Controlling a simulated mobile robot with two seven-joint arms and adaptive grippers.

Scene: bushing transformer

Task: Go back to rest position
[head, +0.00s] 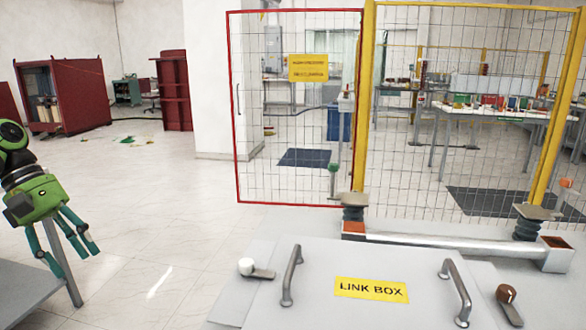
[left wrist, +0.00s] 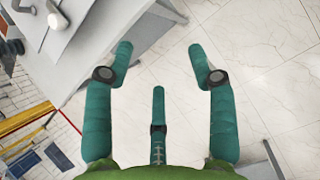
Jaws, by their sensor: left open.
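My left gripper (head: 72,250) is at the left of the head view, a green body with teal fingers, to the left of the link box and apart from it. In the left wrist view its fingers (left wrist: 160,75) are spread open with nothing between them, over the pale tiled floor. My right gripper is in neither view.
A grey link box (head: 330,270) with a yellow label, two metal handles and two knobs fills the front middle. Behind it stand a red-framed mesh gate (head: 232,120) and a yellow-framed mesh fence (head: 365,100). A grey surface (head: 25,285) is at lower left. Tiled floor lies open between.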

